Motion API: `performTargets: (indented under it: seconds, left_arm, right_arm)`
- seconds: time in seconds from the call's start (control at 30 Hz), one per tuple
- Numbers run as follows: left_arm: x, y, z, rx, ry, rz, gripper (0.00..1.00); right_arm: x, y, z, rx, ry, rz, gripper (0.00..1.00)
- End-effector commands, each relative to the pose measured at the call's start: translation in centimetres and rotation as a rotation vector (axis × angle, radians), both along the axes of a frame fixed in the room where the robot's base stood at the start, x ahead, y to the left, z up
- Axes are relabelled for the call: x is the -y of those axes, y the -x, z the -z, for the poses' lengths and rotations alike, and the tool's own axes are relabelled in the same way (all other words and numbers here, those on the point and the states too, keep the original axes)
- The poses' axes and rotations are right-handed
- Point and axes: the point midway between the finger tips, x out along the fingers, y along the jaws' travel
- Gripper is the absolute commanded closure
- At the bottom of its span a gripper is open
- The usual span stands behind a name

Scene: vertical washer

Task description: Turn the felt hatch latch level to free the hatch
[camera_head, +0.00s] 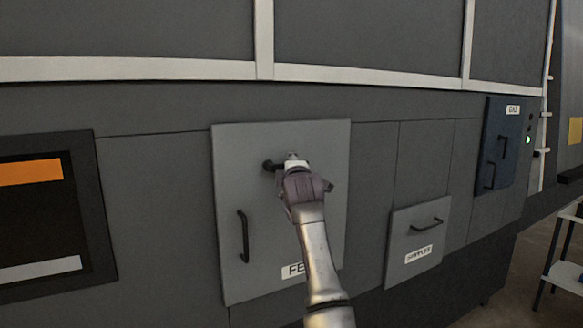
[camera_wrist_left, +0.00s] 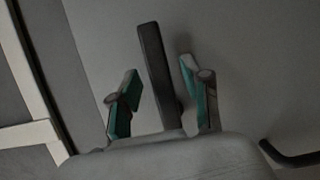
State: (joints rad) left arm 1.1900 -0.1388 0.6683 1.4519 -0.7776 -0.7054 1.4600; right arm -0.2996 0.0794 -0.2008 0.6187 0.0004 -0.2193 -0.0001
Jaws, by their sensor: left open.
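The felt hatch (camera_head: 240,175) is a light grey panel in the middle of the head view. Its label (camera_head: 292,271), partly covered by my arm, reads "FE". The black latch (camera_head: 269,166) shows its end just left of my left gripper (camera_head: 293,160); the rest is hidden behind the gripper. In the wrist view the latch (camera_wrist_left: 153,70) is a dark straight bar between the two green-padded fingers of my left gripper (camera_wrist_left: 159,72). The fingers are open on either side, with gaps visible. Its exact angle on the hatch is hard to tell. My right gripper is not in view.
The hatch's black pull handle (camera_head: 243,236) stands out at its left; a dark handle (camera_wrist_left: 288,156) shows in the wrist view. A sampler drawer (camera_head: 417,240) sits to the right, a dark blue box (camera_head: 502,143) farther right. An orange-striped display (camera_head: 35,200) is at left.

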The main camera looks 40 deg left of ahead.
Motion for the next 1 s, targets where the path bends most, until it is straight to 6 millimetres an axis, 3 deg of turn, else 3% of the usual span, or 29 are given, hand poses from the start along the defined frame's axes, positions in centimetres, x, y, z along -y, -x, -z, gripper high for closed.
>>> performTargets:
  seconds: [0.37,1.0]
  left_arm:
    - [4.0,3.8,0.1,0.001,0.001,0.002,0.52]
    - [4.3,4.0,0.2,-0.004,-0.003,0.003,0.52]
  right_arm:
    - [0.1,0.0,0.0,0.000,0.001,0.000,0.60]
    - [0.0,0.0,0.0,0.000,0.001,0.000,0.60]
